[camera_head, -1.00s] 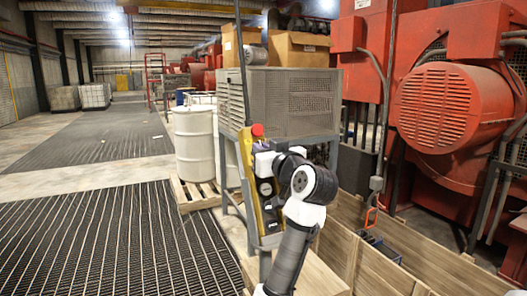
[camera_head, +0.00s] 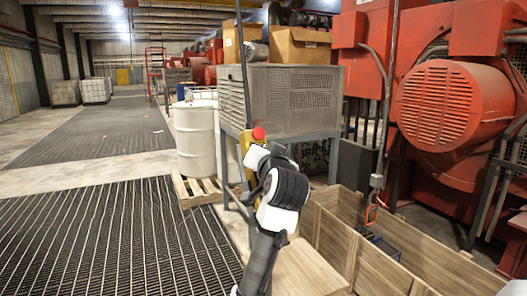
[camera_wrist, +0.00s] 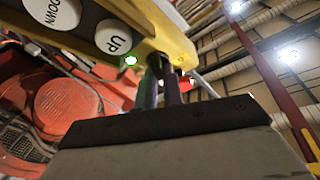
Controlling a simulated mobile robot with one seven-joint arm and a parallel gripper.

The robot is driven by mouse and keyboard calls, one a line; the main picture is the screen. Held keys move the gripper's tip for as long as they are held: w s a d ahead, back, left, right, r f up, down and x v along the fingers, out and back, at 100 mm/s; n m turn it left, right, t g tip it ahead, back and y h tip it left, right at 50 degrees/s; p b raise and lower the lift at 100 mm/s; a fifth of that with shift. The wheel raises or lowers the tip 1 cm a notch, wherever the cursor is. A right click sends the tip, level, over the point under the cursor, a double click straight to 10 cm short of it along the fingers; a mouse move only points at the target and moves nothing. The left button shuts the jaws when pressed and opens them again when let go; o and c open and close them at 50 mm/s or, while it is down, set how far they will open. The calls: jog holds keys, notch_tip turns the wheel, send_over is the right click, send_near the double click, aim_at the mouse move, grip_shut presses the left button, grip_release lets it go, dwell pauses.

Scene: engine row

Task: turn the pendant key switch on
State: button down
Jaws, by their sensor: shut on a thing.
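The yellow pendant (camera_head: 244,152) hangs in the middle of the head view, its red button (camera_head: 258,133) at the top; my arm covers most of it. In the wrist view the pendant (camera_wrist: 178,48) crosses the top, with round white UP (camera_wrist: 114,37) and DOWN (camera_wrist: 60,12) buttons and a small green-ringed light (camera_wrist: 131,60). My gripper (camera_wrist: 160,92) reaches up to the pendant's end, its dark fingers close together. It is shut on what appears to be the key switch, which the fingers hide. I cannot tell which way the key is turned.
A grey metal cabinet (camera_head: 290,100) on a stand is behind the pendant. A white drum (camera_head: 194,140) stands on a pallet to the left. Open wooden crates (camera_head: 335,235) are at lower right, near red machinery (camera_head: 450,105). The grated floor at left is clear.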

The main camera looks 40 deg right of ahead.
dwell(0.3)
jog(key=c, duration=1.5)
grip_release()
jog(key=b+v, duration=0.4)
jog(key=v, duration=1)
jog(key=shift+w, duration=0.1)
